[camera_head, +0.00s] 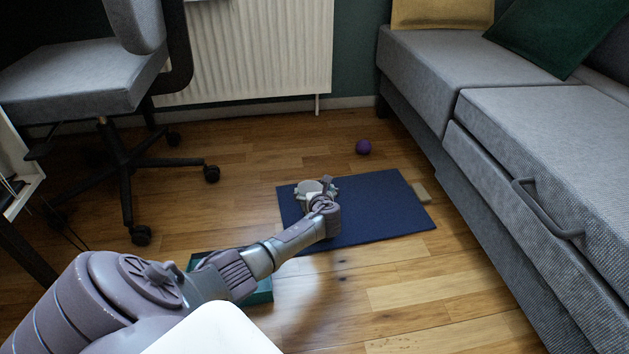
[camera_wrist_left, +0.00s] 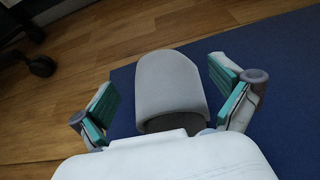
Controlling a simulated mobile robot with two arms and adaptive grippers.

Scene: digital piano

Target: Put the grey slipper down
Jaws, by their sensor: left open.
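The grey slipper (camera_wrist_left: 170,82) shows in the left wrist view on the dark blue mat (camera_wrist_left: 288,68), between the spread fingers of my left gripper (camera_wrist_left: 168,106). Both teal finger pads stand apart from its sides, so the gripper is open. In the head view my left gripper (camera_head: 318,190) is low over the left part of the blue mat (camera_head: 385,205). There the slipper is mostly hidden by the gripper and hard to make out. My right gripper is in neither view.
A small beige block (camera_head: 421,193) is at the mat's right edge. A grey sofa (camera_head: 540,150) stands right, an office chair (camera_head: 90,80) left. A teal tray (camera_head: 262,291) is partly behind my arm.

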